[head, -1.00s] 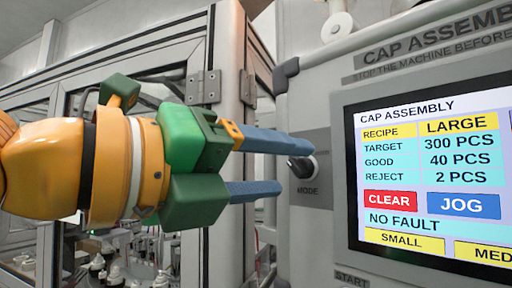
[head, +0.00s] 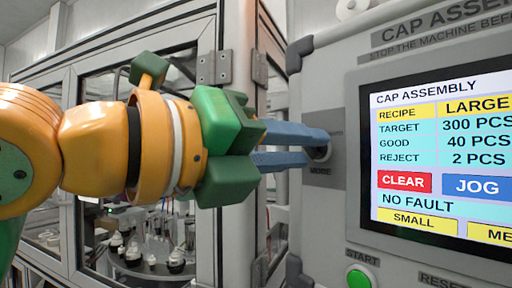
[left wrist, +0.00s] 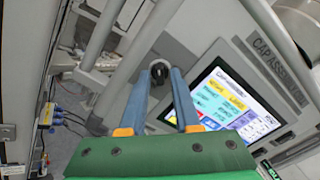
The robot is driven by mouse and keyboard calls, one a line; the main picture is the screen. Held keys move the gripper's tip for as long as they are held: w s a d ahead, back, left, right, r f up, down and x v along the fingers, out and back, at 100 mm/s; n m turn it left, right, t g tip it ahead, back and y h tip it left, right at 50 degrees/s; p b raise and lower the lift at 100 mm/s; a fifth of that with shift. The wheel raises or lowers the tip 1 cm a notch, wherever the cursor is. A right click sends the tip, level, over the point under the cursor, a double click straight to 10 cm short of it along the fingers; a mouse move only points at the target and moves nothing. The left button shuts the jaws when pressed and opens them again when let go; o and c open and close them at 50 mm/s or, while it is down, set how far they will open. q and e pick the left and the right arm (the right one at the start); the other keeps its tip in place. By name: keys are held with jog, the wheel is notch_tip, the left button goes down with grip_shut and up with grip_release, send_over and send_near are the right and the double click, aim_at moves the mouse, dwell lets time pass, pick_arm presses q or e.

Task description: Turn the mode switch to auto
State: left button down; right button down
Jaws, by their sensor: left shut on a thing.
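The mode switch (head: 322,151) is a round knob with a grey collar on the machine's front panel, above the MODE label (head: 320,171). My left gripper (head: 318,146) has its blue fingers at the switch, one on either side, and is shut on it. The fingers hide most of the knob in the head view. In the left wrist view the dark knob of the switch (left wrist: 159,73) shows between the two fingertips. Which way the knob points cannot be told. My right gripper is in neither view.
A screen (head: 445,150) right of the switch reads CAP ASSEMBLY, recipe LARGE and NO FAULT. A green START button (head: 360,277) sits below it. A grey cabinet post with hinges (head: 213,67) stands left of the panel. Behind glass are several white-capped parts (head: 150,262).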

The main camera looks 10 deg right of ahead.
pick_arm(q)
jog(key=m, duration=0.4)
jog(key=shift+r+m+p, duration=0.1)
jog(key=shift+m+p, duration=0.4)
jog(key=shift+m, duration=6.2)
jog(key=c, duration=0.7)
grip_release()
jog(key=shift+o, duration=0.4)
jog(key=shift+w+d, duration=0.1)
